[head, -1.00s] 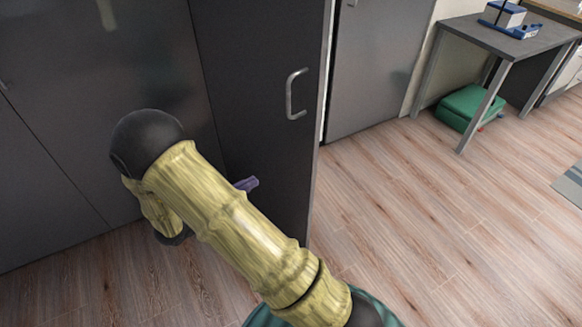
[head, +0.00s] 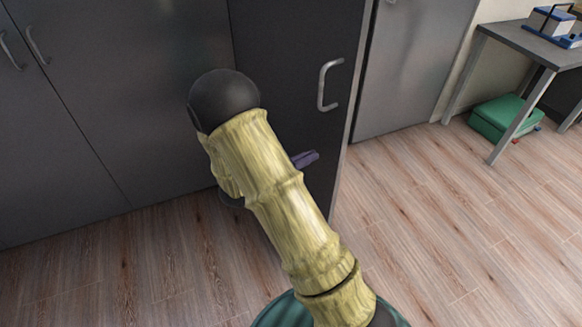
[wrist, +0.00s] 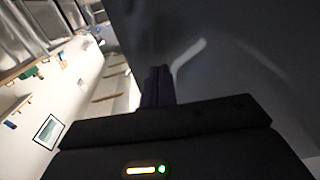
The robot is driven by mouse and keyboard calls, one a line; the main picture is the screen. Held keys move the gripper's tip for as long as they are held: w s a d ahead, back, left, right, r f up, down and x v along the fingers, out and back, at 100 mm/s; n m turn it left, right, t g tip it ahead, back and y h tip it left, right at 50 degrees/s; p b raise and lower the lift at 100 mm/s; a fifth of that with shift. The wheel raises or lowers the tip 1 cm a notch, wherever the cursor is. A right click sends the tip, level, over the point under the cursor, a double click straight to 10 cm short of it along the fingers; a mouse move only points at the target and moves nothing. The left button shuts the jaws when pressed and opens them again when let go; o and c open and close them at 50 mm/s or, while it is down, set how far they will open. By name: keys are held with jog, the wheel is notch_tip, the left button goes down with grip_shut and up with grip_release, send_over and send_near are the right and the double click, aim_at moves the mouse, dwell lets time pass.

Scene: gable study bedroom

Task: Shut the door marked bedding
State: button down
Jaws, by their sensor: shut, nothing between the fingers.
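A dark grey cupboard door (head: 285,60) with a silver bar handle (head: 329,85) stands swung out from the cupboard front in the head view. I cannot read any marking on it, so I cannot tell whether it is the bedding door. My gripper (head: 312,157) shows as purple fingers beyond my arm, in front of the door's lower part and below the handle. In the wrist view the shut, empty fingers (wrist: 158,86) are beside a dark grey surface (wrist: 225,60). Whether they touch it is unclear. My arm hides part of the door.
Closed grey cupboard doors (head: 110,110) with handles stand at the left. Another grey door (head: 415,70) is beyond the open one. A grey table (head: 535,48) with a green case (head: 500,118) under it stands at the right. The wood floor (head: 430,230) between is clear.

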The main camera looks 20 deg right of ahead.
aim_at(327, 149)
jog(key=shift+w+d, duration=0.15)
jog(key=shift+d, duration=0.65)
jog(key=shift+w+d, duration=0.15)
jog(key=shift+d, duration=0.65)
jog(key=shift+d, duration=0.1)
